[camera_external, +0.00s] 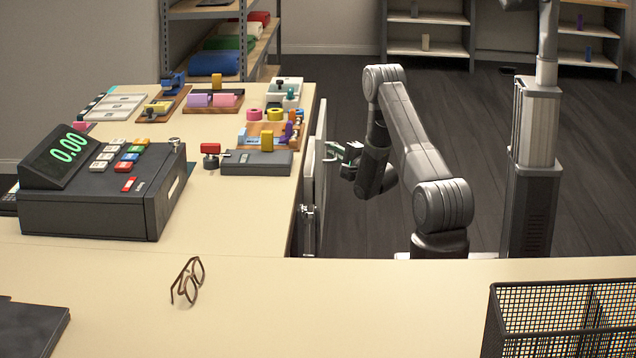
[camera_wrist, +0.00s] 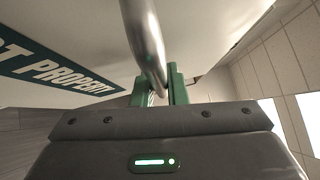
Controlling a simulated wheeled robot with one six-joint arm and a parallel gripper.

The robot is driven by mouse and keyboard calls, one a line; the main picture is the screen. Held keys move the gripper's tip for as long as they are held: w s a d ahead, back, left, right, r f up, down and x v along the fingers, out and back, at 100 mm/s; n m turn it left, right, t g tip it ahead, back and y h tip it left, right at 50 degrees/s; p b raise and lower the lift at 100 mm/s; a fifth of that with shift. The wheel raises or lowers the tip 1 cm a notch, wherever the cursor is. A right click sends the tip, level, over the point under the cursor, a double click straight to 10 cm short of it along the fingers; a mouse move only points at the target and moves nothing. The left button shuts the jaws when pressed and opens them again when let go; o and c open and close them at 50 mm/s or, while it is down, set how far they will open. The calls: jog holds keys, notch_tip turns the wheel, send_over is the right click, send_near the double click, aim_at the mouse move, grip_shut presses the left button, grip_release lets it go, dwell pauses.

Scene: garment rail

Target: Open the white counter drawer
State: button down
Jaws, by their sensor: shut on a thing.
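The white drawer front (camera_external: 321,150) shows nearly edge-on at the right side of the counter in the external view. I cannot tell surely how far it stands out from the counter. My gripper (camera_external: 338,152) is beside it, at its handle. In the wrist view the handle is a round grey metal bar (camera_wrist: 143,35) running down between the green fingers of my gripper (camera_wrist: 157,88), which are shut on it. A pale panel with a green sign (camera_wrist: 60,67) bearing partly cut-off white lettering is behind.
The counter (camera_external: 235,215) holds a cash register (camera_external: 105,190), a dark flat device (camera_external: 256,164), glasses (camera_external: 187,281) and several small coloured items. A black mesh basket (camera_external: 565,320) stands at the front right.

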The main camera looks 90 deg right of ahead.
jog(key=s+b, duration=0.4)
jog(key=s, duration=2.1)
jog(key=c, duration=1.5)
grip_release()
jog(key=shift+o, duration=0.2)
jog(key=v, duration=1.3)
jog(key=shift+s+a, duration=0.25)
jog(key=shift+a, duration=0.05)
jog(key=shift+w+d+f, duration=0.1)
